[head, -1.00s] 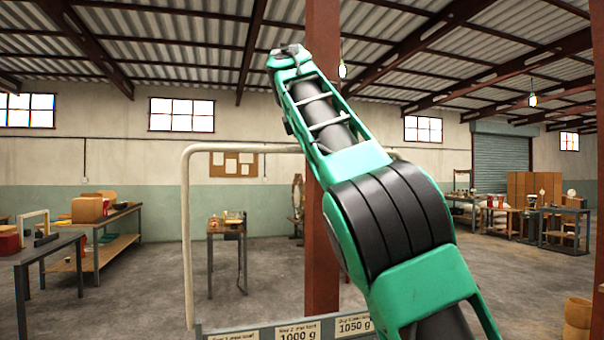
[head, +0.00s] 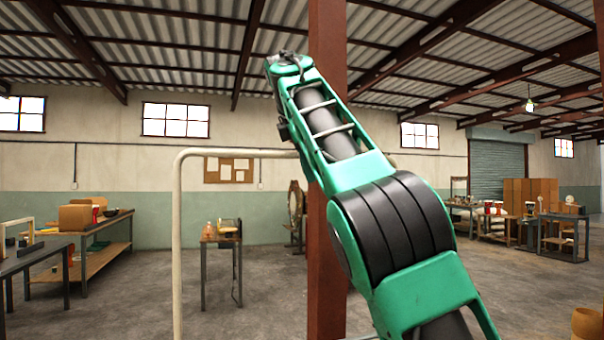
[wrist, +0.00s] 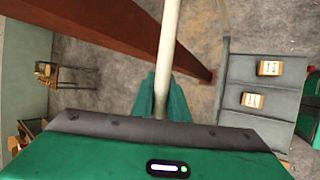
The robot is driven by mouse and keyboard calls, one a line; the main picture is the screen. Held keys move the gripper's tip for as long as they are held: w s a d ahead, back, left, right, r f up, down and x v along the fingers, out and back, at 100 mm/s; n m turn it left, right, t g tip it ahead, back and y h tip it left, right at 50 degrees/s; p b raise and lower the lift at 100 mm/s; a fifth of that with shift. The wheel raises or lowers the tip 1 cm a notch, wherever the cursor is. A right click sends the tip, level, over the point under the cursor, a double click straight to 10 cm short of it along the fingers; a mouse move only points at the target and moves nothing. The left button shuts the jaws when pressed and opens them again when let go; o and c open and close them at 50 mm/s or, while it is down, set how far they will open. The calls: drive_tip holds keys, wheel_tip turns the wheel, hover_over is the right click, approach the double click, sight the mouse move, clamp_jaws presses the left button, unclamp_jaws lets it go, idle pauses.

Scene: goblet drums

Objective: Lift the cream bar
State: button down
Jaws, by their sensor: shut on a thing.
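The cream bar is a pale frame in the head view, with an upright post at left (head: 177,240) and a crosspiece running right behind my green arm. A short end of it shows to the right of the arm. In the wrist view the bar (wrist: 169,50) runs up from between my green fingers. My gripper (wrist: 161,96) is shut on the bar. In the head view my gripper and the gripped stretch of bar are hidden behind my arm.
A rust-red column (head: 326,240) stands close behind the bar. A small table (head: 220,240) and a longer bench (head: 107,220) stand farther back. Open concrete floor lies between.

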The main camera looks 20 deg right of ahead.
drive_tip(key=shift+w+d+f, duration=0.15)
drive_tip(key=shift+w+d, duration=0.05)
drive_tip(key=shift+w, duration=0.15)
drive_tip(key=shift+w+a+f, duration=0.1)
drive_tip(key=shift+w+a, duration=0.1)
drive_tip(key=shift+a, duration=0.1)
idle(1.2)
drive_tip(key=c, duration=1.7)
unclamp_jaws()
drive_tip(key=shift+w, duration=0.1)
drive_tip(key=shift+c, duration=0.2)
drive_tip(key=shift+d+r, duration=0.15)
drive_tip(key=shift+r, duration=0.05)
